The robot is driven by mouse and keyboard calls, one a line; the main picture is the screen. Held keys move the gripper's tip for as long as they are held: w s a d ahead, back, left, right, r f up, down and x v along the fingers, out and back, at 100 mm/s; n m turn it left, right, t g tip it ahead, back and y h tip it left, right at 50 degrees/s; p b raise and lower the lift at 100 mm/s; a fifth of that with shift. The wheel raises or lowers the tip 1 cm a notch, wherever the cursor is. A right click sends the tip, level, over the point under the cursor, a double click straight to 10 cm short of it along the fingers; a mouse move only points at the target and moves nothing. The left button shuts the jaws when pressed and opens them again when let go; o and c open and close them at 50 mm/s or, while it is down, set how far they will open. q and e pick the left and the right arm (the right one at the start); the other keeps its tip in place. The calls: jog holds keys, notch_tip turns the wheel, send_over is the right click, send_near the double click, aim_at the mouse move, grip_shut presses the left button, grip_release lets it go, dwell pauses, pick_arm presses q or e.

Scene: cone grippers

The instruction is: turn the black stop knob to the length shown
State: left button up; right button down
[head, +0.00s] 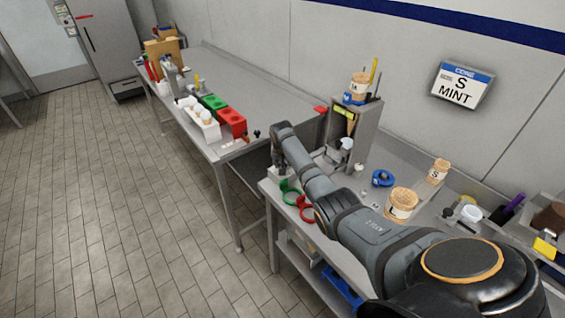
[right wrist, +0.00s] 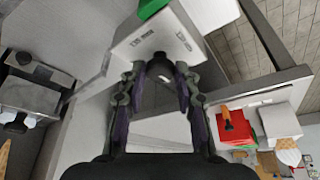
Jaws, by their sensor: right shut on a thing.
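The black stop knob (right wrist: 160,56) shows between my right fingertips in the right wrist view, on the face of a pale grey box (right wrist: 135,45) with small printed marks. My right gripper (right wrist: 158,72) is shut on the knob. In the head view my right arm reaches across the near bench to its left end; the knob cannot be made out there. A wall sign (head: 463,87) reads "S" above "MINT". My left gripper is not in view.
Green (head: 290,190) and red (head: 305,207) rings are at the near bench's front edge. A grey cone dispenser (head: 352,130) stands behind my arm. Cone cups (head: 402,203) stand at right. Red and green blocks (head: 232,123) stand on the far bench.

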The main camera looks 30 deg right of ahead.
jog(key=shift+s+d+r+n+y+p, duration=0.1)
jog(key=shift+n+y+p, duration=0.1)
jog(key=shift+n+p, duration=0.3)
jog(key=shift+d+r+n+y+p, duration=0.1)
jog(key=shift+n+y+p, duration=0.15)
jog(key=shift+n, duration=0.45)
jog(key=shift+f+n+t+y, duration=0.15)
jog(key=shift+n+t+y, duration=0.2)
jog(key=shift+n, duration=0.55)
jog(key=shift+d+n+y, duration=0.1)
jog(key=shift+n+y, duration=0.2)
jog(key=shift+n, duration=0.6)
jog(key=n+b, duration=0.1)
jog(key=n+y+b, duration=0.1)
jog(key=shift+d+f+n, duration=0.1)
jog(key=shift+f+n, duration=0.1)
jog(key=shift+n, duration=0.2)
jog(key=n+y+b, duration=0.1)
jog(key=n+b, duration=0.2)
jog(key=b, duration=0.3)
jog(key=n+g+y+b, duration=0.1)
jog(key=n+b, duration=0.3)
jog(key=b, duration=0.3)
jog(key=shift+d+f+y, duration=0.1)
jog(key=shift+d+y, duration=0.1)
jog(key=shift+y, duration=0.2)
jog(key=shift+r+n+b, duration=0.2)
jog(key=shift+n+b, duration=0.4)
jog(key=shift+b, duration=0.25)
jog(key=shift+g, duration=0.25)
